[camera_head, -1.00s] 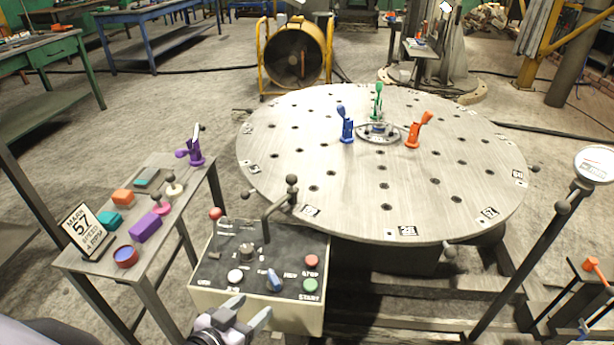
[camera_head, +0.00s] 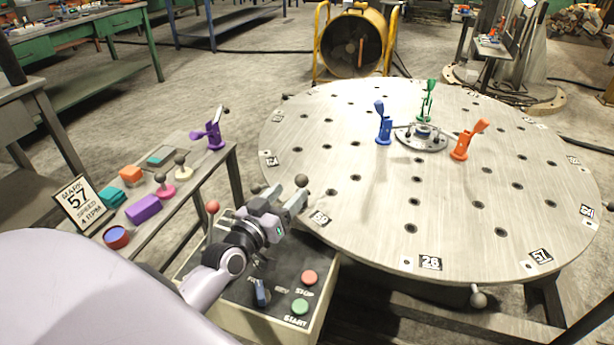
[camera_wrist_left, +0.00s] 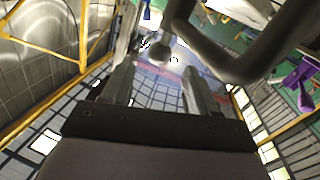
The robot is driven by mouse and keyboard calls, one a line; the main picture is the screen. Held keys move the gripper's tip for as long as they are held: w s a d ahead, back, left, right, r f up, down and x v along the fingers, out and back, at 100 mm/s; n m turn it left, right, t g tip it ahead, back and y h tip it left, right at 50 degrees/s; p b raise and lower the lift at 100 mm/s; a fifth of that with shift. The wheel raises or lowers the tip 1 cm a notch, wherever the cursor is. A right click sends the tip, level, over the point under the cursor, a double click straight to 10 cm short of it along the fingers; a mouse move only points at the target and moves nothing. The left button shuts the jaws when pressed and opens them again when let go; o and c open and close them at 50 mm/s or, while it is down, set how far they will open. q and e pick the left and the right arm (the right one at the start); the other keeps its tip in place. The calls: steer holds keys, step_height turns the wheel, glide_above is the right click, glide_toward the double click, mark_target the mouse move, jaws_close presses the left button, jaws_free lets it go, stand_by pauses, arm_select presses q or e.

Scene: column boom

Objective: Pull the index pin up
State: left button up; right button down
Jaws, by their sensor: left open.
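A dark ball knob (camera_head: 301,180), apparently the top of the index pin, stands at the near left rim of the round table (camera_head: 350,200). My left gripper (camera_head: 290,194) is open beside this knob, its fingers reaching toward it above the control box. In the left wrist view a dark ball (camera_wrist_left: 160,54) shows beyond the gap between the open fingers (camera_wrist_left: 160,82), apart from them. A dark bent bar (camera_wrist_left: 225,66) crosses the upper right there. The pin's shaft is hidden by my gripper in the head view. My right gripper is not in view.
The control box (camera_head: 285,262) with red and green buttons lies under my left arm, and a red-knobbed lever (camera_head: 212,207) stands at its left. Blue (camera_head: 383,125), green (camera_head: 428,100) and orange (camera_head: 468,140) clamps stand mid-table. A side bench (camera_head: 205,165) holds small parts.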

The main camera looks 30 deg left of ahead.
mark_target(297, 185)
arm_select(q)
steer(key=shift+w+a, duration=0.1)
steer(key=shift+w, duration=3.15)
